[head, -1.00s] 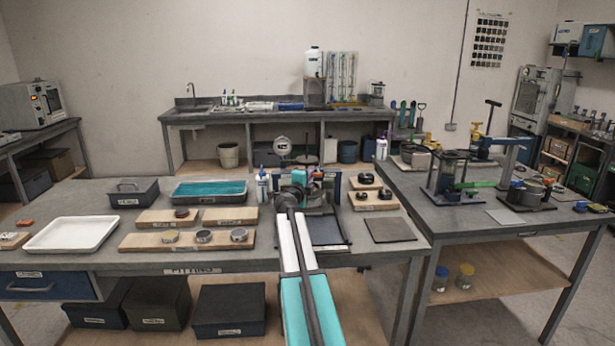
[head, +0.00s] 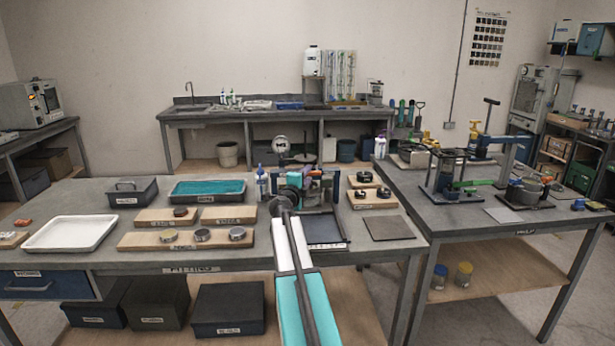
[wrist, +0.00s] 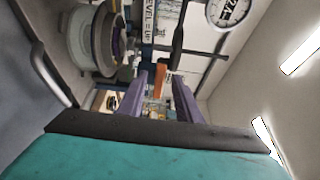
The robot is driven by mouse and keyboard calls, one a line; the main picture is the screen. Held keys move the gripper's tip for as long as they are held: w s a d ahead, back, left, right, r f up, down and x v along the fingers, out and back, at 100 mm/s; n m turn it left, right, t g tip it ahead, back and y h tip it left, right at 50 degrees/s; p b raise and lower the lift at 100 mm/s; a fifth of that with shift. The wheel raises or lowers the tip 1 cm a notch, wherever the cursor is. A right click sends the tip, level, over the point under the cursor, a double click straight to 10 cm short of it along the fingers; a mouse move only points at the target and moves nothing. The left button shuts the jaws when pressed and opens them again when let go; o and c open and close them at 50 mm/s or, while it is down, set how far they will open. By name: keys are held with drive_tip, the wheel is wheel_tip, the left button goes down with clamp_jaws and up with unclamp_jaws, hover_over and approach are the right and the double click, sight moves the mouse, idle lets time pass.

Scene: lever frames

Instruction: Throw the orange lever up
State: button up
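In the wrist view, the orange lever (wrist: 161,77) is a short orange bar just beyond my gripper (wrist: 160,92). It appears in the gap between the two purple fingers, which stand apart. I cannot tell how deep it is between them or whether they touch it. The dial also shows in the wrist view (wrist: 228,10), near a label (wrist: 148,20) whose text is only partly readable.
A black T-shaped bar (wrist: 178,42) and a large round grey part (wrist: 95,40) lie close around the fingers. On the bench are wooden boards (head: 155,240), a white tray (head: 70,234) and a teal-filled tray (head: 207,190). A second bench (head: 470,215) stands at the right.

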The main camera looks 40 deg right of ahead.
drive_tip(key=v, duration=1)
drive_tip(key=shift+s+a, duration=0.15)
drive_tip(key=shift+a, duration=0.2)
idle(0.4)
